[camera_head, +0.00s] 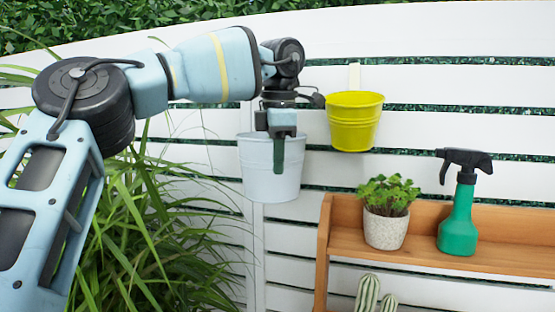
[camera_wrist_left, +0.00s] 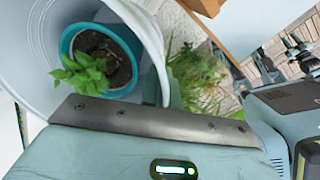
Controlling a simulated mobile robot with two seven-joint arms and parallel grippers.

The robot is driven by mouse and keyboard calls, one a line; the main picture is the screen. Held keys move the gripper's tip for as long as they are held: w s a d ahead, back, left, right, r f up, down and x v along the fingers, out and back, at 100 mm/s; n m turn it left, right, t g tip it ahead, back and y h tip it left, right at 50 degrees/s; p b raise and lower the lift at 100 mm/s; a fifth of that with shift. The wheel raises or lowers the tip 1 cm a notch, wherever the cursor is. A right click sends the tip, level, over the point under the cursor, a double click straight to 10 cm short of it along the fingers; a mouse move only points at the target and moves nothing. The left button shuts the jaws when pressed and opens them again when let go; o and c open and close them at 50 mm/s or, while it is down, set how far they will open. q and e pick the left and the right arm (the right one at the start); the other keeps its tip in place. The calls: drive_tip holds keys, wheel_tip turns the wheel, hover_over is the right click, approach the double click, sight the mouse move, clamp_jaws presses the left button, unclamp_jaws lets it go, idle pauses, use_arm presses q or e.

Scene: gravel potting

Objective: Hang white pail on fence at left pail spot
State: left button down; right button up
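The white pail (camera_head: 270,182) is upright in front of the white fence (camera_head: 450,95), left of and lower than a yellow pail that hangs there. My left gripper (camera_head: 278,152) reaches down over its near rim and is shut on its wall. One green finger shows outside the wall; the other is hidden. In the left wrist view the white pail (camera_wrist_left: 30,50) holds a teal pot (camera_wrist_left: 128,42) with a small green plant (camera_wrist_left: 85,75). Whether the pail touches the fence or is hooked on it cannot be told. My right gripper is not in view.
The yellow pail (camera_head: 354,122) hangs close on the right. A wooden shelf (camera_head: 430,250) below right bears a potted plant (camera_head: 387,212) and a green spray bottle (camera_head: 460,215). Long grass (camera_head: 150,220) stands at left below my arm.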

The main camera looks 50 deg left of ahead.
use_arm(q)
drive_tip(key=shift+f, duration=0.3)
idle(0.4)
drive_tip(key=c, duration=1.6)
unclamp_jaws()
drive_tip(key=o, duration=0.5)
drive_tip(key=shift+r, duration=0.85)
